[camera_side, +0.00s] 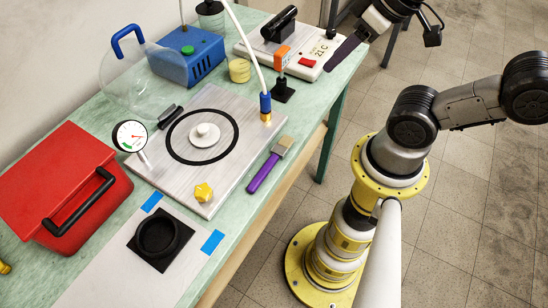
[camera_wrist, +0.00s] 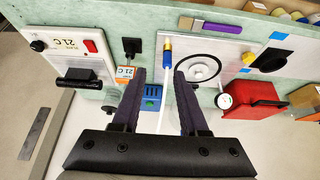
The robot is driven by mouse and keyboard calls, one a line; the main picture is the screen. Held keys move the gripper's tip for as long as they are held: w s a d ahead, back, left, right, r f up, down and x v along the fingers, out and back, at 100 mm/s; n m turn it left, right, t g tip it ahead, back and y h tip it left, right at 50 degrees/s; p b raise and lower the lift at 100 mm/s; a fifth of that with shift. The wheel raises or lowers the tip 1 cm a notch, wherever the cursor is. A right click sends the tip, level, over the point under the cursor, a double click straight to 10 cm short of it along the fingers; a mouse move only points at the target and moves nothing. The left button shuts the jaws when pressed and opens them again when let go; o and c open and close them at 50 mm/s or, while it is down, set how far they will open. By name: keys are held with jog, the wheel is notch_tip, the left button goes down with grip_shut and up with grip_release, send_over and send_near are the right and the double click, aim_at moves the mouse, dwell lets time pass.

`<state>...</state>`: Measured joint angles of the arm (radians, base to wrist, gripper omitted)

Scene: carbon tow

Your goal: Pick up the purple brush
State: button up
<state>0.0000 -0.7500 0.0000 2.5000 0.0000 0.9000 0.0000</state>
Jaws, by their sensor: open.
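The purple brush (camera_side: 263,172) lies flat along the front edge of the green table, beside the metal plate. Its handle points toward the lower left and its pale bristle end toward the upper right. In the wrist view the brush (camera_wrist: 222,28) is near the top edge, well beyond my fingertips. My gripper (camera_side: 330,67) is at the upper right of the side view, close to the white controller box and apart from the brush. In the wrist view my gripper (camera_wrist: 160,74) has its two dark fingers spread, with nothing held between them.
The metal plate (camera_side: 225,110) carries a white disc in a black ring, a gauge (camera_side: 130,136) and a yellow knob (camera_side: 203,192). A hose with a blue connector (camera_side: 265,104) rises near the brush. A blue pump (camera_side: 188,58), white controller (camera_side: 290,50) and red case (camera_side: 60,185) stand around.

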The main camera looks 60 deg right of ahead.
jog(key=n+g, duration=0.6)
jog(key=n, duration=1.2)
send_over(263, 171)
notch_tip(263, 171, down, 8)
jog(key=f, duration=0.7)
jog(key=shift+s+a+f, duration=0.1)
jog(key=shift+s+f, duration=0.15)
jog(key=shift+f, duration=0.1)
jog(key=shift+w+f, duration=0.2)
jog(key=shift+f, duration=2.45)
grip_shut()
